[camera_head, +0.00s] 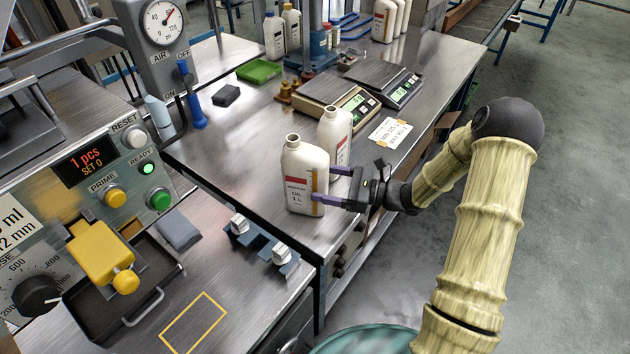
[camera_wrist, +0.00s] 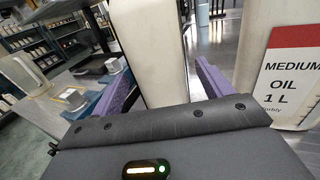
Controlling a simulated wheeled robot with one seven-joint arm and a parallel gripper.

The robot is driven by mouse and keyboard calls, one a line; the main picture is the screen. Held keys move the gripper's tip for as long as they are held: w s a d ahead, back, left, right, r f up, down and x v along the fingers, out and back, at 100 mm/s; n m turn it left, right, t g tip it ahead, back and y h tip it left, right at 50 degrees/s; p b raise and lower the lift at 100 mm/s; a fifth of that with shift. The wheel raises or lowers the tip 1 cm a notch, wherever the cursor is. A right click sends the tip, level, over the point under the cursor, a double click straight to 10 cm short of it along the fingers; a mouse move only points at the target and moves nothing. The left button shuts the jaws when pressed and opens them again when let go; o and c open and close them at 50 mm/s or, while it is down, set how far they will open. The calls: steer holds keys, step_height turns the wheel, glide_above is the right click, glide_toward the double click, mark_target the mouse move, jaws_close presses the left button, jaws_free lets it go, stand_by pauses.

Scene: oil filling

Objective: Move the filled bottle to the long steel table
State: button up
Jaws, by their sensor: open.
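Two white oil bottles with red-and-white labels stand upright on a steel table (camera_head: 240,135), the front bottle (camera_head: 303,165) and the rear bottle (camera_head: 336,132) close behind it. Both are uncapped. My gripper (camera_head: 324,183) is open at the front bottle's right side, one purple finger before it and one behind. In the wrist view the narrow side of this bottle (camera_wrist: 150,50) rises between the fingers. The rear bottle (camera_wrist: 290,75), labelled MEDIUM OIL 1 L, stands outside the right finger. I cannot see how full either bottle is.
Two scales (camera_head: 345,108) and a paper note (camera_head: 390,132) lie behind the bottles. Capped bottles (camera_head: 283,30) and a green tray (camera_head: 259,71) are farther back. A filling machine (camera_head: 100,180) stands at left, with a blue clamp fixture (camera_head: 262,243) in front. Bare steel surrounds the front bottle's left side.

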steer(key=v, duration=0.8)
steer(key=s+a+f+n+g+h, duration=0.2)
steer(key=s+a+n+g+h, duration=0.1)
steer(key=s+n+g+h, duration=0.65)
steer(key=s+d+r+n+t+h, duration=0.5)
steer(key=s+d+n+t+h, duration=0.1)
steer(key=n, duration=0.5)
steer(key=shift+s+r+n+t+h, duration=0.2)
steer(key=shift+r+n+t+h, duration=0.25)
steer(key=shift+h, duration=0.5)
